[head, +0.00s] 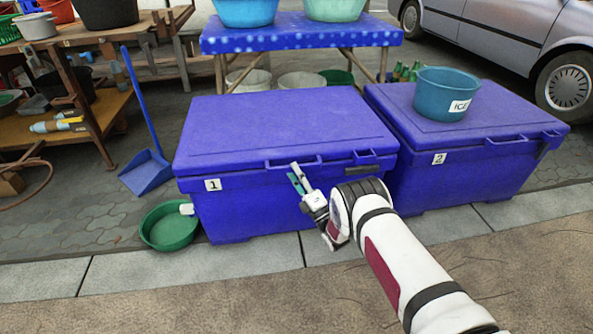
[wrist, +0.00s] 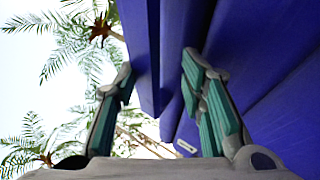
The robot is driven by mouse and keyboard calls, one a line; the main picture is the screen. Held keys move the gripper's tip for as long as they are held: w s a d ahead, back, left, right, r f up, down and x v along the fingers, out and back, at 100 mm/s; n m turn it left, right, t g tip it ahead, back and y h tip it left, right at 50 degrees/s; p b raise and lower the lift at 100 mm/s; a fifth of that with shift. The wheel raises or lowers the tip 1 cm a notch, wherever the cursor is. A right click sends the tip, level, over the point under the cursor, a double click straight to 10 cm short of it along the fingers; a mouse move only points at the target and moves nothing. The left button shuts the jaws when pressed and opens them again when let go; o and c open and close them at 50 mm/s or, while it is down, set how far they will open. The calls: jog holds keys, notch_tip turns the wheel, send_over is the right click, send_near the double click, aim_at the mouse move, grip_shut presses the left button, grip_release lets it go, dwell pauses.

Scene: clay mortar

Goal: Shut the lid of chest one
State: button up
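Chest one (head: 245,210) is a blue-purple cooler with a "1" label at its front left. Its lid (head: 285,125) lies flat over the box in the head view, and no clear gap shows along the front edge. A handle bar (head: 293,163) runs along the front edge. My gripper (head: 298,178) is at the chest's front, close to the handle. In the wrist view my gripper (wrist: 158,75) has its green-padded fingers apart, with blue chest surfaces (wrist: 172,50) showing beyond and between them. I cannot tell whether a finger touches the chest.
Chest two (head: 460,175) stands close on the right with a teal "ICE" tub (head: 446,92) on its lid. A green basin (head: 169,228) and blue dustpan (head: 147,172) are at the left. A blue-topped table (head: 300,34) stands behind. Pavement in front is clear.

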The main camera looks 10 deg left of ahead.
jog(key=shift+d+r, duration=0.1)
jog(key=shift+r, duration=0.05)
jog(key=v, duration=1.2)
